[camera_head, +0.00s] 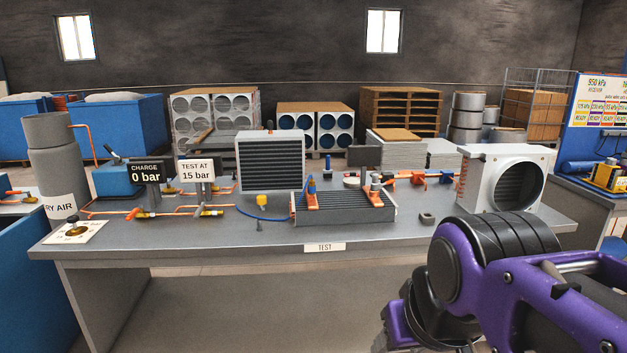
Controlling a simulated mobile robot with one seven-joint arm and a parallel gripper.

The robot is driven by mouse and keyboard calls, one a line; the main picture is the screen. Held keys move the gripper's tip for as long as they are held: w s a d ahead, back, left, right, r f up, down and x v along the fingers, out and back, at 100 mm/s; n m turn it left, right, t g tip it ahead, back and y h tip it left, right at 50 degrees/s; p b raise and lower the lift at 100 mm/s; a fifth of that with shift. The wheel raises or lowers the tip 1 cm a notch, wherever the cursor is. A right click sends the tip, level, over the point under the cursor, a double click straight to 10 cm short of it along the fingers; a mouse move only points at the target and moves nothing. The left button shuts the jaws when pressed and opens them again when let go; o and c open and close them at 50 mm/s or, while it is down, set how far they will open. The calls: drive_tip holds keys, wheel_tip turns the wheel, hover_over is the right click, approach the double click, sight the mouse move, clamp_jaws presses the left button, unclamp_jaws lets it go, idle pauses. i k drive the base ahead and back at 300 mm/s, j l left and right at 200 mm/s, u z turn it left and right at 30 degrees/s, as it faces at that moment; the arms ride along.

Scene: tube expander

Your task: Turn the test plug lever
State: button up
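A low finned coil block (343,207) lies on the grey test bench (200,238), near the middle. Two orange plug-like fittings stand on it: the left one (312,202) has a blue upright part, and the right one (375,198) has a grey upright part. Either may carry the test plug lever; at this size I cannot tell which part is the lever or how it is turned. My purple and black arm fills the lower right, in front of the bench and apart from the fittings. My gripper's fingertips do not show.
A finned radiator (270,162) stands behind the coil, and a white fan unit (507,180) stands at the right. Signs reading "CHARGE 0 bar" (146,172) and "TEST AT 15 bar" (195,170) stand at the left. A yellow fitting (262,200) with a blue hose lies nearby. The bench's front strip is mostly clear.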

sight(390, 182)
drive_tip(key=i+l, duration=0.3)
drive_tip(key=i, duration=0.15)
drive_tip(key=i+l, duration=0.35)
drive_tip(key=i, duration=0.1)
